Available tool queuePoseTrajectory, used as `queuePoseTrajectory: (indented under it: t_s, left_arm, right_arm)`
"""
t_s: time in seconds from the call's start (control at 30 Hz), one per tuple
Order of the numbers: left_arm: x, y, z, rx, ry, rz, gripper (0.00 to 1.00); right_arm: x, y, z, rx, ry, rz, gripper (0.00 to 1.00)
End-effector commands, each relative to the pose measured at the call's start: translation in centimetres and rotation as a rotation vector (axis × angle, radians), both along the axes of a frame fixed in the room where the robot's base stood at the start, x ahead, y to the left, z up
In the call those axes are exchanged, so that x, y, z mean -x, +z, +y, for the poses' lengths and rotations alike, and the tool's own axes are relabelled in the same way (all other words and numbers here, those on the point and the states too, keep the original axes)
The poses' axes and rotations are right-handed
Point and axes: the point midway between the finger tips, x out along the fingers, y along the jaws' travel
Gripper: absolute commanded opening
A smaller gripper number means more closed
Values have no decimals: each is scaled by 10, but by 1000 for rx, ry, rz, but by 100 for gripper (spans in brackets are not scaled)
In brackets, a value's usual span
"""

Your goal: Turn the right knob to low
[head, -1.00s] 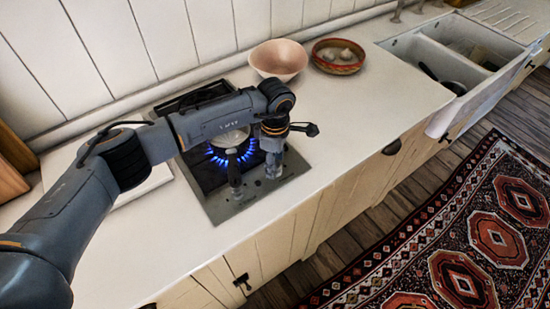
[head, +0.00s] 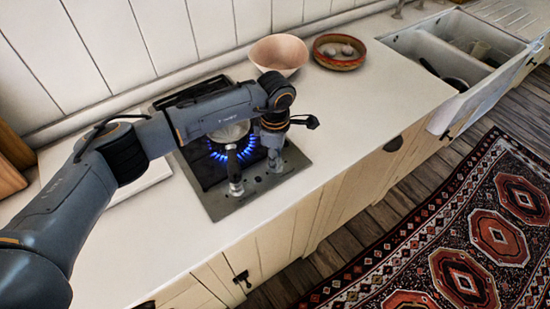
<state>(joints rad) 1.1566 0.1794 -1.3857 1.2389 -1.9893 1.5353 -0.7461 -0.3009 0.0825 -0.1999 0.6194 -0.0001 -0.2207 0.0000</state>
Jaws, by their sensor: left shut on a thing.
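The two-burner hob (head: 226,207) is set in the pale counter, with its knob panel along the front edge. My left gripper (head: 276,168) points down at the right end of that panel. It is shut on the right knob, which the fingers hide, so its angle cannot be read. Blue flames (head: 219,156) burn on the front burner under a small pan (head: 231,133). The pan's dark handle (head: 234,172) reaches forward, just left of the gripper. My right gripper is not in view.
A pink bowl (head: 278,54) and a patterned dish (head: 340,61) with a few pale items stand behind to the right. A double sink (head: 448,50) is further right. The counter right of the hob is clear. A patterned rug (head: 460,240) lies on the floor.

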Motion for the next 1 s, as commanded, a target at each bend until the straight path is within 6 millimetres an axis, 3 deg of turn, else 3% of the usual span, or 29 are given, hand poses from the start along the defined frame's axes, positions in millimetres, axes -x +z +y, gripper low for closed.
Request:
queuePoseTrajectory:
  t_s: [0.4,1.0]
  left_arm:
    - [0,-5,0,1,359,-4,0]
    - [2,-3,-1,3,913,-3,0]
  right_arm:
    - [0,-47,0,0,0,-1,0]
    - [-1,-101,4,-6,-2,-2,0]
